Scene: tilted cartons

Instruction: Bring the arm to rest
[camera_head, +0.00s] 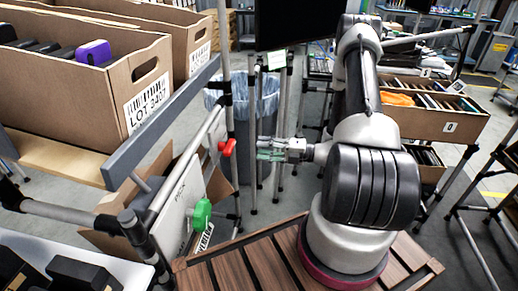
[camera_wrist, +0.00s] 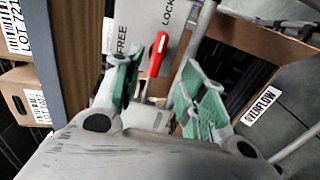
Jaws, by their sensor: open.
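My arm (camera_head: 362,110) is bent, its wrist turned to the left in the head view. My gripper (camera_head: 264,150) points left, above the floor and in front of a bin. In the wrist view my gripper (camera_wrist: 163,80) has its two green-padded fingers spread apart, with nothing held between them. A red handle (camera_head: 227,147) sits on the rack frame just beyond the fingertips, and a gap shows between them in the head view. In the wrist view the red handle (camera_wrist: 157,54) appears between the fingers.
Cardboard cartons (camera_head: 148,70) stand on the tilted rack at left. A green knob (camera_head: 201,214) and a white panel (camera_head: 178,200) are below. A lined bin (camera_head: 244,100) stands behind my gripper. An open overflow carton (camera_wrist: 250,40) is at right in the wrist view.

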